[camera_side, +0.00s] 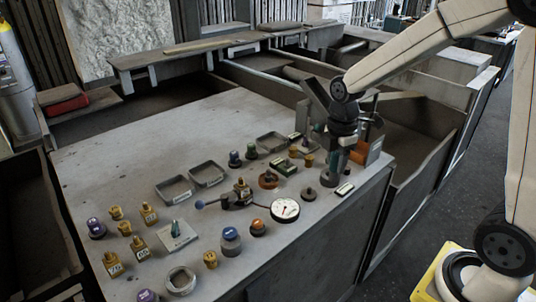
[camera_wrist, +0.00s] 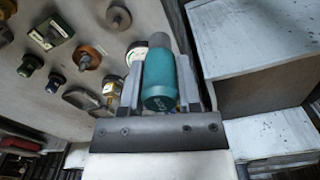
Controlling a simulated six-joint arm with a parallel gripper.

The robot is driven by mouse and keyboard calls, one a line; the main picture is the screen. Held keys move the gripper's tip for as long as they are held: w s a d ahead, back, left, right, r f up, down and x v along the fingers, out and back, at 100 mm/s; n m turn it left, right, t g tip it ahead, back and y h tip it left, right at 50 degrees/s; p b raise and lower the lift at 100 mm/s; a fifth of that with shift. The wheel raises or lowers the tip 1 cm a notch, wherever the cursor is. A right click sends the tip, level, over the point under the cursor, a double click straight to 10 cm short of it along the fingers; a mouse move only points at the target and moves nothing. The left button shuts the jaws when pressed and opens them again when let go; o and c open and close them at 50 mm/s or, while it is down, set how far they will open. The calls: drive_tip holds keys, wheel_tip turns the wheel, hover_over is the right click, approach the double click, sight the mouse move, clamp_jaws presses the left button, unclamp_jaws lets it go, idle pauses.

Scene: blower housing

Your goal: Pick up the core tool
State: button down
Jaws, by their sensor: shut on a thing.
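The core tool (camera_wrist: 160,82) has a teal handle and a grey shaft. In the wrist view it lies between the two jaws of my gripper (camera_wrist: 166,92), which are shut on its handle. In the side view my gripper (camera_side: 338,145) is at the right end of the bench top, pointing down. A little teal shows beside it there, and the tool is mostly hidden by the gripper. I cannot tell whether the tool's lower end touches the bench.
The grey bench (camera_side: 120,150) holds several brass fittings, coloured knobs, a white dial gauge (camera_side: 285,209) and shallow trays (camera_side: 207,173). An orange box (camera_side: 358,151) stands close to my gripper. The bench's right edge is near. The bench's back left is clear.

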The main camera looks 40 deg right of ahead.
drive_tip(key=s+r, duration=0.2)
drive_tip(key=s, duration=0.4)
drive_tip(key=shift+s+a+r, duration=0.15)
drive_tip(key=shift+a+r, duration=0.25)
idle(0.4)
